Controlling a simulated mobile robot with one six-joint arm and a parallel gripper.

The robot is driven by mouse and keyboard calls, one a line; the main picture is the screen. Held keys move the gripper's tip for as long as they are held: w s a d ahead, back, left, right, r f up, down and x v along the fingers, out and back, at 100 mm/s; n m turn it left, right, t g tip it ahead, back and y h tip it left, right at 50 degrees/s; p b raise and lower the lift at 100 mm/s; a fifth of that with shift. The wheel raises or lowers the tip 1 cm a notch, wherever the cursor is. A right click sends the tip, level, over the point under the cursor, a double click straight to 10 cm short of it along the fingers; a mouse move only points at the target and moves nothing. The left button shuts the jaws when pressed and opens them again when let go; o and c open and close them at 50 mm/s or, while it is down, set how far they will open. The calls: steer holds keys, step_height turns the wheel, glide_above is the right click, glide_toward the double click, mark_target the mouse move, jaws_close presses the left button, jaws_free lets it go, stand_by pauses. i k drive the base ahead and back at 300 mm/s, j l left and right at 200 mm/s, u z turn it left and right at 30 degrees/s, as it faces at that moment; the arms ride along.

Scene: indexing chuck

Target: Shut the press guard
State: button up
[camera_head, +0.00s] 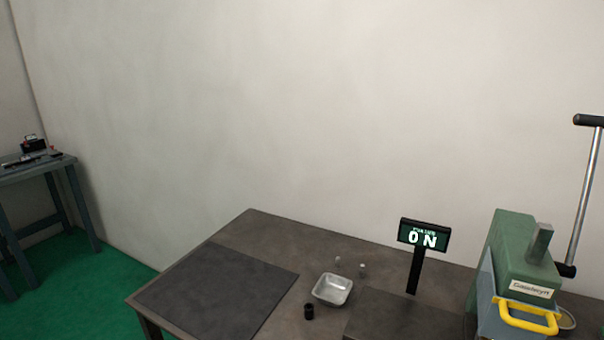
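The green press (516,252) stands at the right end of the table, partly cut off by the bottom edge. A long lever with black ends (583,195) rises at its right side. The press guard (486,298) looks like a pale blue-grey panel low on the press, with a thick yellow handle (528,318) across its front. Its lower part is outside the picture, so I cannot tell how far it is open. My gripper is not in view.
The brown table (262,226) carries a dark mat (215,290), a metal tray (332,290), a small black cylinder (309,312) and two small pale pieces behind the tray. A sign reading "ON" (424,237) stands left of the press. A side bench (40,168) is far left.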

mark_target(500, 318)
steer(key=k+z, duration=0.15)
steer(key=z, duration=1.4)
